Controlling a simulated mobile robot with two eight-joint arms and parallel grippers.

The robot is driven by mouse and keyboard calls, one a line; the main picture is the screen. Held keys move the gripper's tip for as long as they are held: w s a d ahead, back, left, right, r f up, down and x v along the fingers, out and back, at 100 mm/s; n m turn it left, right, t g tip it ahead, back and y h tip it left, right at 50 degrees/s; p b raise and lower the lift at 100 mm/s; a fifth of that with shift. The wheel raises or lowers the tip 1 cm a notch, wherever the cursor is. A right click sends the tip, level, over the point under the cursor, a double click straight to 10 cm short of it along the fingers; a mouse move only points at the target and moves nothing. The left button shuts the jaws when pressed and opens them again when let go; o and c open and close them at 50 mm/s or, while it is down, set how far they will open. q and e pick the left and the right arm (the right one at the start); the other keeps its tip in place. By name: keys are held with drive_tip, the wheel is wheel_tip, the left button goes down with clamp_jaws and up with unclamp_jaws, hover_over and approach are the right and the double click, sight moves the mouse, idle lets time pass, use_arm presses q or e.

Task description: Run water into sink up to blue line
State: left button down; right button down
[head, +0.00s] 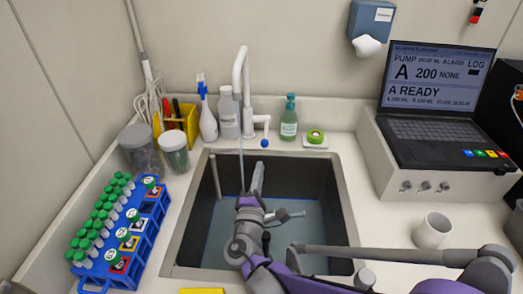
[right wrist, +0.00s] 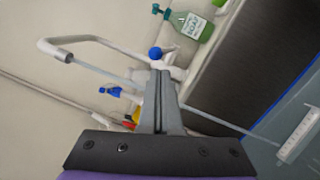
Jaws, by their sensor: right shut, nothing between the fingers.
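A white gooseneck tap (head: 238,75) stands behind the dark sink (head: 180,240). A thin stream of water (head: 241,160) falls from its spout; the stream also shows in the right wrist view (right wrist: 215,121). Bluish water (head: 310,222) covers the sink floor. The tap lever ends in a blue knob (head: 264,143), seen just beyond my fingertips in the right wrist view (right wrist: 155,53). My right gripper (head: 258,165) is shut and empty, over the sink in front of the knob. My left gripper is out of view.
A green soap bottle (head: 289,118), a sponge dish (head: 315,139) and white bottles (head: 228,113) stand behind the sink. A blue tube rack (head: 145,230) is at left. A laptop (head: 435,105) on a white box and a mug (head: 433,231) are at right. A grey pipe (head: 215,175) stands in the sink.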

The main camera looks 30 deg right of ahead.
drive_tip(key=w+d+n+y, duration=0.1)
drive_tip(key=w+d+n, duration=0.4)
drive_tip(key=w+n, duration=0.3)
drive_tip(key=n, duration=0.4)
drive_tip(key=shift+d+f+n+g+p, duration=0.15)
drive_tip(key=shift+f+n+g+p, duration=0.15)
drive_tip(key=shift+n+p, duration=0.1)
